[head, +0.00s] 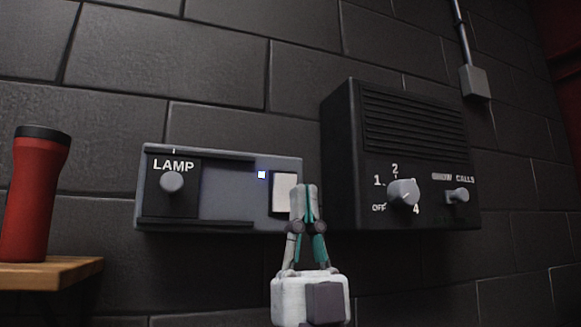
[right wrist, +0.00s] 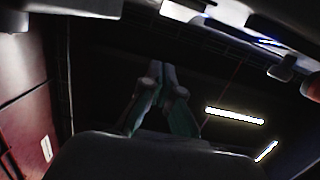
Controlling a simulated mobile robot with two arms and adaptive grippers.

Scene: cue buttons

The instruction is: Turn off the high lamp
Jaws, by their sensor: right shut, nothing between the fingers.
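A grey panel (head: 230,197) on the dark block wall carries a plate marked LAMP with a round grey knob (head: 172,182). A small blue-white light (head: 262,175) glows on it, left of a white rectangular button (head: 284,192). My right gripper (head: 304,190) is shut and empty, pointing up in front of the panel's right end. Its tips overlap the button's right edge in the head view; I cannot tell if they touch. The gripper also shows in the right wrist view (right wrist: 161,68). My left gripper is not in view.
Close to the right is a black slatted box (head: 342,150) with a numbered dial (head: 403,193) and a small knob (head: 458,196) marked CALLS. A red tumbler (head: 32,195) stands on a wooden shelf (head: 60,272) at left. Lit strips (right wrist: 235,115) show in the right wrist view.

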